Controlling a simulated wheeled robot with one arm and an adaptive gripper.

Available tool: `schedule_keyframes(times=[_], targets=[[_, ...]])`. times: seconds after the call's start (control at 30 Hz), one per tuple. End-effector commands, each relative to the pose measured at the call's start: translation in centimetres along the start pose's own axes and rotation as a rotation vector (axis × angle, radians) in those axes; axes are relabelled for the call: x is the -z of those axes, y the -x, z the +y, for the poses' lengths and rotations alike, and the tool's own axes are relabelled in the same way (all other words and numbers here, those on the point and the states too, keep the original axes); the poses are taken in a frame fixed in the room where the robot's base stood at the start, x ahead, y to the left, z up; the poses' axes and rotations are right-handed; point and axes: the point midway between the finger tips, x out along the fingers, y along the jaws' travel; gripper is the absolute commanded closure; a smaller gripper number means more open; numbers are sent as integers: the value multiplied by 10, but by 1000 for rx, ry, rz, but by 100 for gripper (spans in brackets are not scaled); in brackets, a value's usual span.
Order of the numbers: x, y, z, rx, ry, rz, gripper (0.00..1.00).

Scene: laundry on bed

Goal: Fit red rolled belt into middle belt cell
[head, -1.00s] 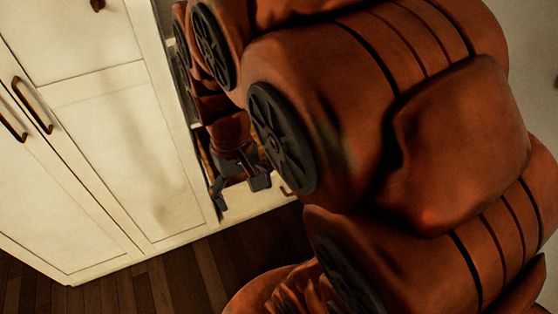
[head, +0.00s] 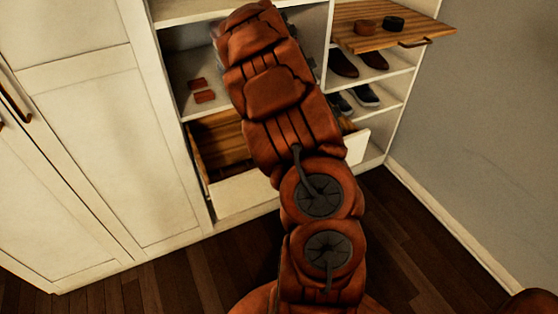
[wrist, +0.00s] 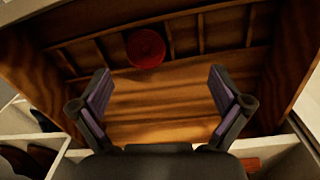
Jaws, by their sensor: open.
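The red rolled belt (wrist: 146,48) shows in the wrist view as a round red coil at the row of wooden cells in the drawer (wrist: 150,105). It lies between two dividers; I cannot tell whether it sits fully down inside a cell. My gripper (wrist: 161,82) is open and empty, its fingers wide apart over the bare wooden drawer floor, apart from the belt. In the head view the pulled-out drawer (head: 240,195) is partly covered by my arm, which hides the gripper, the belt and the cells.
A pull-out wooden board (head: 345,20) at the upper right carries a brown coil (head: 365,27) and a black coil (head: 393,23). Shoes (head: 364,95) stand on shelves below it. Small reddish pieces (head: 204,97) lie on the left shelf. Closed white doors (head: 100,120) stand at left.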

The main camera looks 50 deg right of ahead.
Motion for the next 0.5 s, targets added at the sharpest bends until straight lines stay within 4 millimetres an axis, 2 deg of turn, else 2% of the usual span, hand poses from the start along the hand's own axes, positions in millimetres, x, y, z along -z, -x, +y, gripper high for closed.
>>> schedule_keyframes(times=[0.03, 0.2, 0.5], targets=[[9, -22, 9, 10, -5, -4, 0], [33, -58, 26, 41, -5, 5, 0], [46, -84, 34, 63, -2, 12, 0]])
